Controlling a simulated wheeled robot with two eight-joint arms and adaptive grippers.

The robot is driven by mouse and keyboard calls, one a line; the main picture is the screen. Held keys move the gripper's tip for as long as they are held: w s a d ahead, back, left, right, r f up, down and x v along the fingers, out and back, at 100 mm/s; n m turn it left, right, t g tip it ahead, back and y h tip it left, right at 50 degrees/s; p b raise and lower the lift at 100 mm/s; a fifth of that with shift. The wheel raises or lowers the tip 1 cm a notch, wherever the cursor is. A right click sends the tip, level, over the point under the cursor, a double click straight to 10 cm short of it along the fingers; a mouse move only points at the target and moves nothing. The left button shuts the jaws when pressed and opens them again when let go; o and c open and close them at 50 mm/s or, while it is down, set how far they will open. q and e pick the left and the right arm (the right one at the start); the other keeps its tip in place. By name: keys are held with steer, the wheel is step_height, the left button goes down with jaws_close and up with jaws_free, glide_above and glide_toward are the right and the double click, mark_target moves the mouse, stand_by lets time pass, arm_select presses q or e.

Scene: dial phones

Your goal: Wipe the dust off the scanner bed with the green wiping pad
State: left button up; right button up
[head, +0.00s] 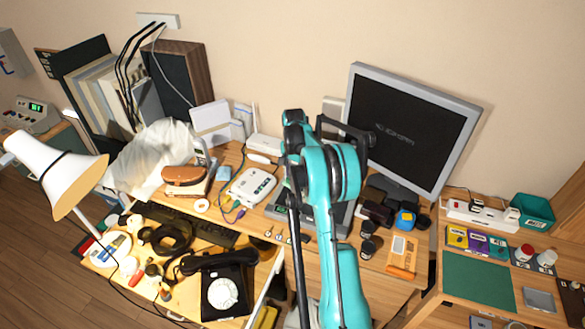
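A flat dark device (343,217), which looks like the scanner bed, lies on the desk below the monitor. My teal arm crosses in front of it and hides most of its surface, so I cannot make out any dust. This arm comes in from the bottom, right of centre, and seems to be my right one. Dark parts that may belong to its gripper (345,130) show at its upper end, in front of the monitor's left edge. Its fingertips and anything in them cannot be made out. I cannot clearly identify the green wiping pad. My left gripper is not in view.
The monitor (412,125) stands behind, with dark and blue small items at its foot. A white device with cables (250,187) lies left of the arm. A rotary phone (225,292), keyboard and lamp (55,170) crowd the left. A green mat (478,282) lies on the right table.

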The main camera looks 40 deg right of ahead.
mark_target(294, 175)
steer(key=shift+r+p, duration=0.7)
steer(key=shift+r, duration=0.85)
